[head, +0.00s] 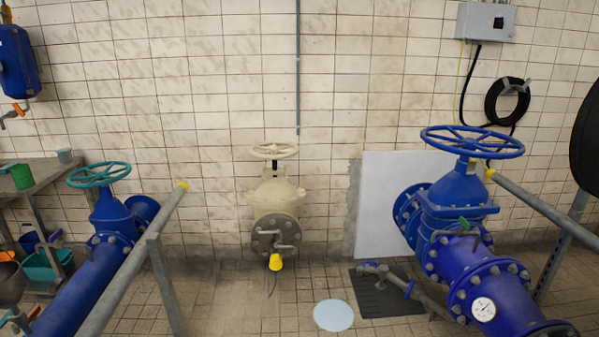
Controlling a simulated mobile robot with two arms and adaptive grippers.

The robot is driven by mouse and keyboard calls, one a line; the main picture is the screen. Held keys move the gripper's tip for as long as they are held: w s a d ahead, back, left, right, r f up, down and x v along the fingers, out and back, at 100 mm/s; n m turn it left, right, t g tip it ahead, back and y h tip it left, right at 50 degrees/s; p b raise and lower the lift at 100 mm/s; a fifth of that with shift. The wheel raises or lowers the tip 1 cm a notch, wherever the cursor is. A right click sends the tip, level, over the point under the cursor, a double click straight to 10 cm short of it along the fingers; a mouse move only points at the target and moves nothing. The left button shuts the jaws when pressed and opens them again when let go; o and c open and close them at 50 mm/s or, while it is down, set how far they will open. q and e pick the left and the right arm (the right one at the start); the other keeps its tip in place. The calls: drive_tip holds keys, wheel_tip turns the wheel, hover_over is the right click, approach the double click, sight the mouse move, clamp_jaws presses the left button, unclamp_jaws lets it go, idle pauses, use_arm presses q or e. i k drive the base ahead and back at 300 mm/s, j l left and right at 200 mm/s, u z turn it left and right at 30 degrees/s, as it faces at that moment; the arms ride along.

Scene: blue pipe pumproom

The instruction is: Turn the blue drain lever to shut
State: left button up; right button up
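A small blue lever (409,289) shows on a thin grey drain pipe (432,304) low at the right of centre. The pipe runs from the large blue pipe (475,270) toward the left, above a dark floor mat (375,305). The lever looks steeply tilted, but it is too small to tell whether it is open or shut. Neither of my grippers is in view.
A blue handwheel valve (460,205) stands above the drain pipe, beside a grey railing (540,205). A cream valve (275,205) stands at centre. A light blue disc (333,315) lies on the floor. A teal-wheeled valve (110,215) and railing are at left.

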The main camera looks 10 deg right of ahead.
sight(410, 290)
drive_tip(key=i+z, duration=0.2)
drive_tip(key=i, duration=0.3)
drive_tip(key=i+j+z, duration=0.15)
drive_tip(key=i, duration=0.35)
drive_tip(key=i+j+z, duration=0.2)
drive_tip(key=i, duration=0.25)
drive_tip(key=i+j+z, duration=0.2)
drive_tip(key=i, duration=0.3)
drive_tip(key=j, duration=0.1)
